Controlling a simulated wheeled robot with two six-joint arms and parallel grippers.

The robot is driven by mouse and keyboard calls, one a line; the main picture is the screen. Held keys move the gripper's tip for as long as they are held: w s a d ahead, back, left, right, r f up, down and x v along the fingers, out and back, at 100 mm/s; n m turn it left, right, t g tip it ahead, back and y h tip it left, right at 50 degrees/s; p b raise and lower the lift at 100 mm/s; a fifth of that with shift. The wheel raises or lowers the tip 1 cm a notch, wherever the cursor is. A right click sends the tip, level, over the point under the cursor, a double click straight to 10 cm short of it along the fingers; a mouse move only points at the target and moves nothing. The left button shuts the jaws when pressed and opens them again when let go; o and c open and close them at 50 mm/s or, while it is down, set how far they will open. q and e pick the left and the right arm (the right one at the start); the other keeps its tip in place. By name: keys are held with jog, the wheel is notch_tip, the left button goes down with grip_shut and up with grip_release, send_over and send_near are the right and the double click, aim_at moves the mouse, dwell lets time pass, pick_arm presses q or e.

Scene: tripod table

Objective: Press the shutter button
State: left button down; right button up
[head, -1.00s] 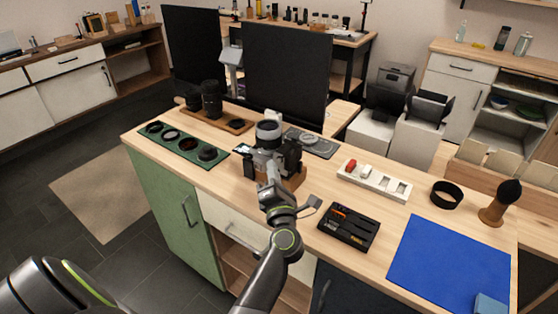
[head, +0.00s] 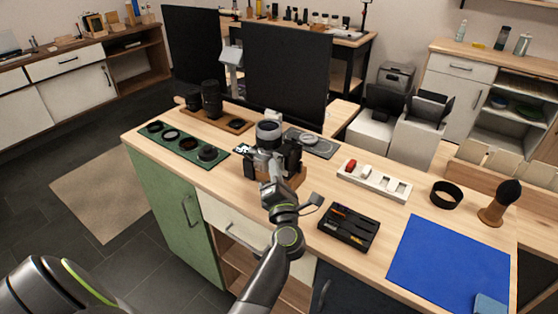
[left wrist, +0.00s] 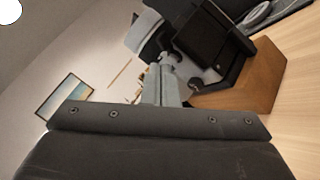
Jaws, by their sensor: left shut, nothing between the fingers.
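In the left wrist view, the shut fingers (left wrist: 166,82) reach to the edge of the camera's dark body (left wrist: 205,40), beside the wooden block (left wrist: 245,88). I cannot tell whether the fingertips touch the camera. The shutter button cannot be made out. My right gripper is not in view.
A green tray of lens filters (head: 218,160) lies left of the camera, and black lenses (head: 212,99) stand behind it. A black tool tray (head: 348,229), a white battery strip (head: 373,182) and a blue mat (head: 448,262) lie to the right. Dark monitors (head: 286,72) stand behind.

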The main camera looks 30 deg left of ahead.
pick_arm(q)
jog(key=shift+w, duration=0.3)
jog(key=shift+s, duration=0.15)
dwell(0.3)
jog(key=shift+s+p, duration=0.3)
jog(key=shift+s, duration=0.3)
jog(key=s, duration=0.2)
jog(key=s+p, duration=0.1)
jog(key=s, duration=0.2)
jog(key=shift+a, duration=0.2)
dwell(2.4)
